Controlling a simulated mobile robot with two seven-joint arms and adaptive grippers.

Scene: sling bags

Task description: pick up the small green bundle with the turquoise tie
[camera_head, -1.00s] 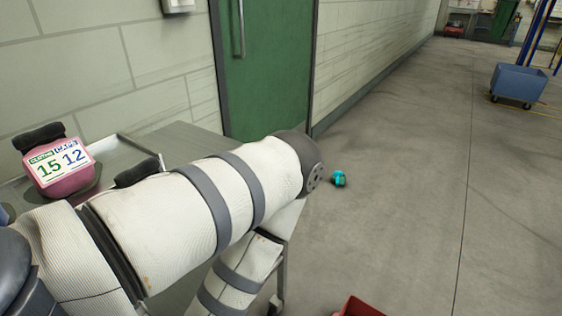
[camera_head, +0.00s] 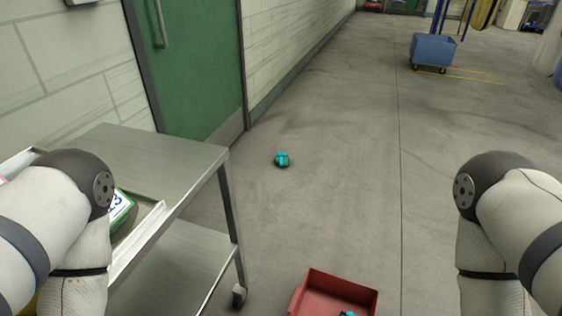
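A small dark green bundle with a turquoise tie (camera_head: 282,160) lies on the grey floor ahead of me, a little left of the middle of the head view. It stands alone, past the metal cart and near the green door. My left arm comes in at the left edge and my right arm at the right edge. Both show only as upper links and elbows. Neither gripper is in view, so I cannot see their state. Both visible arm parts are well apart from the bundle.
A metal cart (camera_head: 165,160) with a lower shelf stands at the left, holding a green labelled item (camera_head: 121,212). A red bin (camera_head: 313,291) at the bottom holds something turquoise. A blue wheeled tub (camera_head: 433,49) stands far back. The floor around the bundle is clear.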

